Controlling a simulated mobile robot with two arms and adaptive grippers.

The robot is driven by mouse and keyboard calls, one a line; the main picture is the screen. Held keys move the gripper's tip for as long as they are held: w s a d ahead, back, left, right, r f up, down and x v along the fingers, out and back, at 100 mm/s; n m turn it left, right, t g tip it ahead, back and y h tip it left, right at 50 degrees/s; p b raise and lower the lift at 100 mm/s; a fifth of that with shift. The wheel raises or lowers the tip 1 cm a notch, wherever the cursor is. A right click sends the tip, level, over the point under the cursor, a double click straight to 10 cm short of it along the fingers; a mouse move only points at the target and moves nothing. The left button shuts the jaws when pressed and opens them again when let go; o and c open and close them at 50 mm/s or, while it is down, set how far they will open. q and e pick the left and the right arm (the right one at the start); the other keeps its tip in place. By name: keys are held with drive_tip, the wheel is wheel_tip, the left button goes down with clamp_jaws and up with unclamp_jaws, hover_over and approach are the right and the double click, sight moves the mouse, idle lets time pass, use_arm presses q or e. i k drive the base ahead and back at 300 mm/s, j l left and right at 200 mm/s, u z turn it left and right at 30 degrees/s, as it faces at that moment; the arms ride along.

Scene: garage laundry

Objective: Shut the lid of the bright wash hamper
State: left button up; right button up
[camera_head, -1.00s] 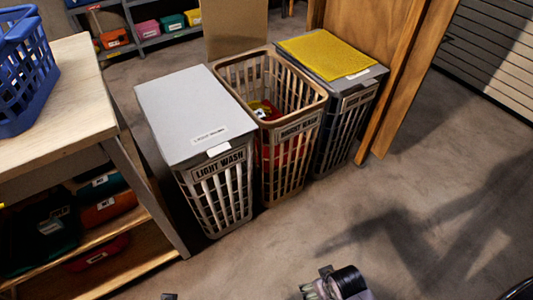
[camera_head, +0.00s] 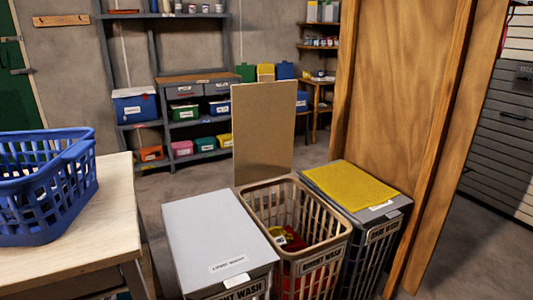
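Three hampers stand in a row. The middle one, a tan slatted hamper (camera_head: 321,246), is open, with red and yellow laundry (camera_head: 289,238) inside. Its front label ends in "WASH"; the first word is hard to read, so I take it as the bright wash hamper. Its flat tan lid (camera_head: 263,132) stands upright at the back edge. The left hamper, labelled light wash, has its grey lid (camera_head: 217,238) shut. Neither gripper shows in the current view.
A wooden table (camera_head: 108,220) with a blue basket (camera_head: 48,187) stands at the left. A wooden panel (camera_head: 401,120) rises beside the right hamper. Shelves with coloured boxes (camera_head: 135,104) line the back wall. Floor is clear at the lower right.

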sight(263, 112)
drive_tip(key=i+l+u, duration=0.1)
drive_tip(key=u, duration=0.25)
drive_tip(key=i+l+u, duration=0.1)
drive_tip(key=l+u, duration=0.2)
drive_tip(key=i+l+u, duration=0.1)
drive_tip(key=u, duration=0.25)
drive_tip(key=l, duration=0.1)
